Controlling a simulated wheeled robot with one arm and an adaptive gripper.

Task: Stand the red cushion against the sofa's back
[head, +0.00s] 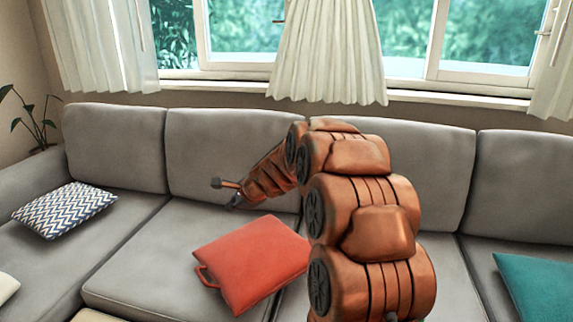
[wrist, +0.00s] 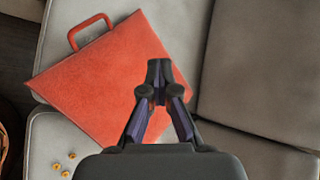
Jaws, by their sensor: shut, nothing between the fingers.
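The red cushion (head: 250,262) lies flat on the sofa seat, with a loop handle on its left edge in the head view. It also shows in the wrist view (wrist: 100,82), with the handle at its upper left. The grey sofa's back (head: 232,150) rises behind it. My gripper (wrist: 159,65) is shut and empty, its fingertips seen over the cushion's right part in the wrist view. In the head view my gripper (head: 234,206) is small and partly hidden, near the foot of the backrest behind the cushion.
A zigzag-patterned cushion (head: 66,210) lies on the seat at the left, and a teal cushion (head: 538,285) at the right. Several small yellow bits (wrist: 66,165) lie at the lower left of the wrist view. The seat left of the red cushion is clear.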

